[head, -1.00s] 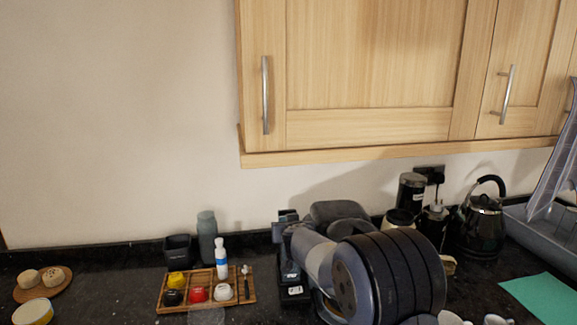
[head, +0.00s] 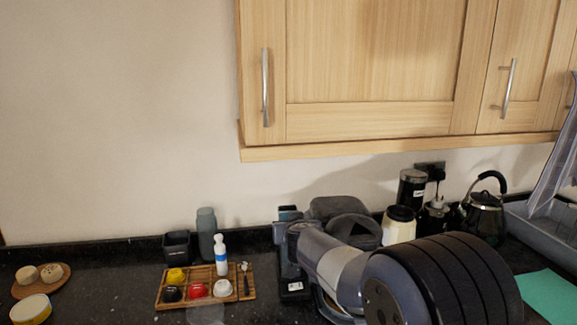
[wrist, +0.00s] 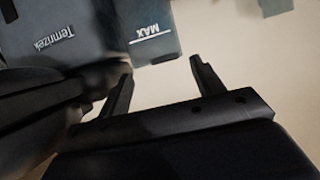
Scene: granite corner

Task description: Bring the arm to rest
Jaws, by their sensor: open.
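My gripper (wrist: 160,80) shows in the wrist view with its two dark fingers apart and nothing between them. Behind the fingers are a pale wall and, at the upper left, a grey-blue surface with "MAX" lettering. In the head view my arm (head: 340,265) rises over the counter right of the middle, its large dark rounded joint towards the camera at the lower right. The gripper's fingers cannot be made out in the head view.
A wooden tray (head: 237,293) with small bowls and a white bottle (head: 221,256) stands left of my arm. A grey bottle (head: 206,232) and dark cup (head: 177,247) stand behind it. A black kettle (head: 484,214) and jars stand at the right. Wooden cupboards (head: 370,60) hang above.

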